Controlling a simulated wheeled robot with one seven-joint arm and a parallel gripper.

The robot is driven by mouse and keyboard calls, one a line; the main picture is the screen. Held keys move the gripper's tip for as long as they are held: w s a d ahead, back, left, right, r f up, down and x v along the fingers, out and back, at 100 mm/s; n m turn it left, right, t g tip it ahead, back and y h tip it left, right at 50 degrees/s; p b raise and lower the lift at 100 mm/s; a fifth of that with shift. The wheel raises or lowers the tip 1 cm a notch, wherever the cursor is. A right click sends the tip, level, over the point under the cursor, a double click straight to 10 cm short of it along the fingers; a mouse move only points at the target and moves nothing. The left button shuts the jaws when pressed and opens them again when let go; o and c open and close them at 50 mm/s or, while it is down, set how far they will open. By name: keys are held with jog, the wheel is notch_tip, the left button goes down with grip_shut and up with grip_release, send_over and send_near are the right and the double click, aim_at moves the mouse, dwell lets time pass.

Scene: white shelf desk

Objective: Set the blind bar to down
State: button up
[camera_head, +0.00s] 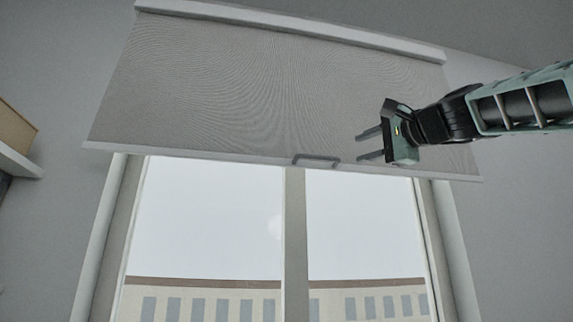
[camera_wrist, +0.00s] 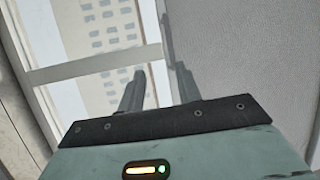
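The grey roller blind (camera_head: 270,90) is partly lowered and covers the top of the window. Its light bottom bar (camera_head: 230,155) runs across the window and carries a small grey handle (camera_head: 317,161) near the middle. My gripper (camera_head: 368,144) is to the right of the handle, in front of the blind's lower part, with its two fingers apart, pointing left. Nothing shows between the fingers. In the wrist view my gripper (camera_wrist: 158,88) also has its fingers apart, and the blind (camera_wrist: 240,60) fills the right side.
The window frame (camera_head: 295,240) and its glass lie below the blind, with a building (camera_head: 210,300) outside. A shelf (camera_head: 18,160) with a brown box (camera_head: 15,130) is on the left wall. The space in front of the glass is clear.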

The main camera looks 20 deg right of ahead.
aim_at(318, 157)
jog(key=p+x, duration=0.2)
jog(key=x, duration=0.3)
jog(key=r+p+x, duration=0.1)
jog(key=p+x, duration=0.1)
jog(key=x, duration=0.3)
jog(key=r+p+x, duration=0.1)
jog(key=p+x, duration=0.2)
jog(key=x, duration=0.3)
jog(key=shift+s+d+r, duration=0.1)
jog(key=shift+s, duration=0.1)
jog(key=shift+w+p, duration=0.35)
jog(key=shift+w, duration=0.5)
grip_shut()
